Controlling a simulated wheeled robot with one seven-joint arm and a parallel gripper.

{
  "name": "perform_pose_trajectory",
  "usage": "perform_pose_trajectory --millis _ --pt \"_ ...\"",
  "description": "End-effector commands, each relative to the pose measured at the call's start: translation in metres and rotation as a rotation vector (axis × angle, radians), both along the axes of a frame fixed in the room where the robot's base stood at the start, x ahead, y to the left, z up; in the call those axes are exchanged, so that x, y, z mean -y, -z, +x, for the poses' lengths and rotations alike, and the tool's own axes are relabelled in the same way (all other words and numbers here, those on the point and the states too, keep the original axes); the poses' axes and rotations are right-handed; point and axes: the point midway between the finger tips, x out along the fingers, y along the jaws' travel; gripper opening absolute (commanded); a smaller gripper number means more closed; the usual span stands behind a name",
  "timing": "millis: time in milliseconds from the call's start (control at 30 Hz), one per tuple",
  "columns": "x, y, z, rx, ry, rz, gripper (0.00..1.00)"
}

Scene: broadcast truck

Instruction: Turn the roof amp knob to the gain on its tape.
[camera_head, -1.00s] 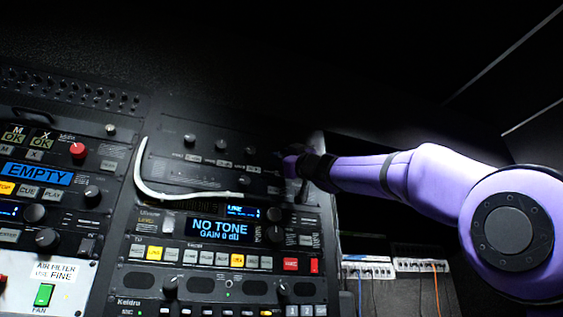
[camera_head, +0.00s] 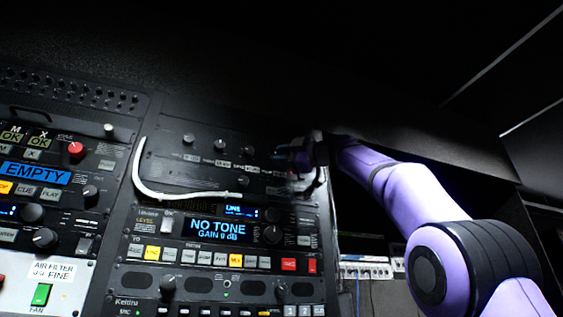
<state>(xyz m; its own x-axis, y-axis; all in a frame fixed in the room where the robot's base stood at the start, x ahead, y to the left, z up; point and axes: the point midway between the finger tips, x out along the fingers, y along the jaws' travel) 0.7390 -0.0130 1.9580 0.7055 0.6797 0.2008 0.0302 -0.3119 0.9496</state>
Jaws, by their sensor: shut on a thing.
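An upper panel of the right rack has a row of small dark knobs: a left one (camera_head: 188,139), a middle one (camera_head: 220,145) and a right one (camera_head: 248,150). Pale tape labels (camera_head: 222,162) lie below them, with writing too small to read. My gripper (camera_head: 284,157) is at the right end of this row, against the dark panel. It is shut on what seems to be the end knob, which its fingers hide. I cannot tell which knob is the roof amp's or where it points. The display (camera_head: 218,229) below reads NO TONE, GAIN 0 dB.
A white cable (camera_head: 180,195) hangs across the panel left of my gripper. Lit buttons (camera_head: 153,252) and larger knobs (camera_head: 272,234) lie below. A red knob (camera_head: 75,150) is on the left rack.

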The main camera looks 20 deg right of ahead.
Motion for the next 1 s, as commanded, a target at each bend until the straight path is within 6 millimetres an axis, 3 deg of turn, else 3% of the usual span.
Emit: perform_pose_trajectory --millis 300,700,1000 --pt "0.013 -0.01 -0.002 0.019 0.018 -0.082 0.24" --pt "0.002 -0.005 -0.003 0.011 0.011 -0.16 0.08" --pt "-0.002 -0.002 -0.003 0.007 0.003 -0.173 0.07"
